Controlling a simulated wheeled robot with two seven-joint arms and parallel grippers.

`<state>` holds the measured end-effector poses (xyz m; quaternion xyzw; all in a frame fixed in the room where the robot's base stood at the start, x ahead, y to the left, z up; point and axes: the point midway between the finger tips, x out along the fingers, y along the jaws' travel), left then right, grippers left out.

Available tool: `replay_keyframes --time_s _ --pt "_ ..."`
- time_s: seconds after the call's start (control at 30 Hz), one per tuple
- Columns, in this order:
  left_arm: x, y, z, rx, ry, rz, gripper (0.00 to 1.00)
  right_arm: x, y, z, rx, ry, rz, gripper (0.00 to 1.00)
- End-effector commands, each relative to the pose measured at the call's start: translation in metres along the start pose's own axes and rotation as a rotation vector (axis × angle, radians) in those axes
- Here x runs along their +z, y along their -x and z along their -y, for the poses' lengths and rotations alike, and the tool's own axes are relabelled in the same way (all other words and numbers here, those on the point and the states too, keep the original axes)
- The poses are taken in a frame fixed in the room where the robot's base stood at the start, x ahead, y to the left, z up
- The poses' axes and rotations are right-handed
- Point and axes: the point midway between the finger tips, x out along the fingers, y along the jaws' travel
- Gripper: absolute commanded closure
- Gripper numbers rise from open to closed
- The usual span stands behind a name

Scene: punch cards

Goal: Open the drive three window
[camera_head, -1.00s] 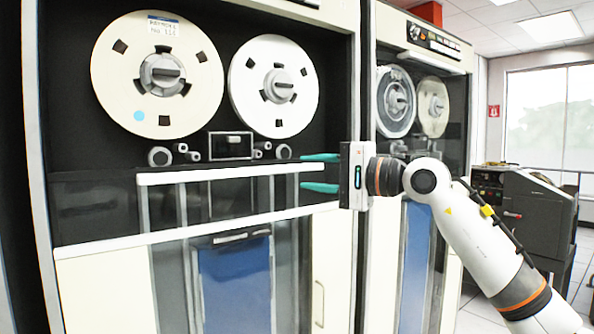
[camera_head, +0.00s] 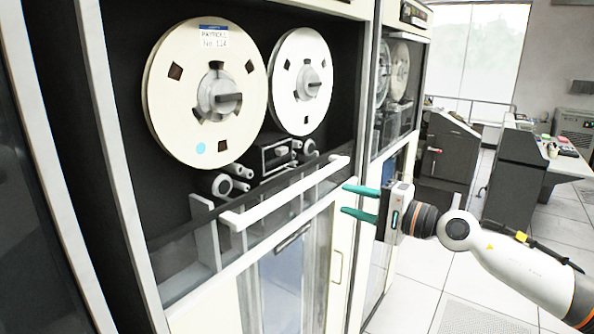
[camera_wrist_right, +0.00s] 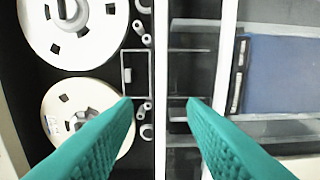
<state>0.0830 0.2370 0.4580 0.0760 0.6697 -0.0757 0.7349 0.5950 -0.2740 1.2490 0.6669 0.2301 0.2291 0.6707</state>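The near tape drive's dark window (camera_head: 178,276) sits below two white reels. A white bar (camera_head: 290,195) runs along its upper edge. No drive number is readable. My right gripper (camera_head: 345,201) has two green fingers, spread apart and empty, just right of the bar's right end in the head view. In the right wrist view the fingertips (camera_wrist_right: 160,101) are apart, and the white bar (camera_wrist_right: 160,45) runs vertically through the gap between them, seen beyond them. I see no contact with the bar. My left gripper is not in view.
The large reel (camera_head: 205,130) carries a "PAYROLL" label. A second drive (camera_head: 392,120) stands just right, behind my right gripper. Grey machines (camera_head: 446,155) and a desk unit (camera_head: 520,175) stand farther right. Tiled floor (camera_head: 425,265) is open below my right arm.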

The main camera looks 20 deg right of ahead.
Motion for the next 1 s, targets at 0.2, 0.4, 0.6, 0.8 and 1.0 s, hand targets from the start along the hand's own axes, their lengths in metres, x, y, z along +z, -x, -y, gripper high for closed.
replay_keyframes --time_s 0.2,0.4,0.6,0.8,1.0 --pt "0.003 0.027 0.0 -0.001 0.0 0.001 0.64 -0.001 -0.031 -0.008 0.002 -0.001 -0.004 0.62" --pt "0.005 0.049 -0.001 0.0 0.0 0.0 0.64 -0.001 -0.073 -0.005 0.002 -0.003 -0.002 0.62" --pt "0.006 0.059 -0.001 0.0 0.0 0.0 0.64 0.0 -0.104 -0.002 0.001 -0.002 -0.001 0.62" --pt "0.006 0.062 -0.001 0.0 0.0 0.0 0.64 0.0 -0.117 0.0 0.0 0.0 -0.001 0.62" --pt "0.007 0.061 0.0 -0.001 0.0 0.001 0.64 0.0 -0.118 0.001 0.0 0.0 0.0 0.62"
